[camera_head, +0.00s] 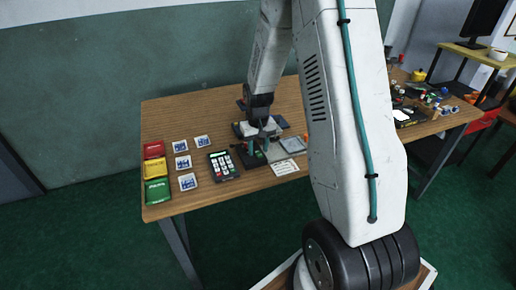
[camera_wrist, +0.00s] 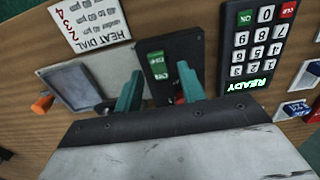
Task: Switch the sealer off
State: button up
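One label seems to read ON; the other is hard to read. A bit of red shows beside my right finger. My gripper (camera_wrist: 158,88) has its two teal fingers apart, over the near part of the box, with no object visibly clamped. Whether they touch the box, and the switch's position, I cannot tell. In the head view my gripper (camera_head: 262,140) is low over the dark box (camera_head: 251,158) on the wooden table.
A black keypad (camera_wrist: 258,45) reading READY stands right of the box. A HEAT DIAL card (camera_wrist: 90,22) and a grey plate (camera_wrist: 72,86) with an orange knob (camera_wrist: 41,103) lie left. Red, yellow and green packets (camera_head: 155,170) and several blue-white cards (camera_head: 182,162) lie at the table's left.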

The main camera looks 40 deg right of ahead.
jog(key=shift+f, duration=0.25)
grip_shut()
jog(key=shift+s+a+t+h, duration=0.1)
jog(key=shift+s+t+h, duration=0.15)
jog(key=shift+t, duration=0.55)
jog(key=shift+s+t+h, duration=0.15)
jog(key=shift+t+h, duration=0.1)
jog(key=shift+t, duration=0.55)
grip_release()
jog(key=v, duration=0.8)
jog(key=shift+f, duration=0.1)
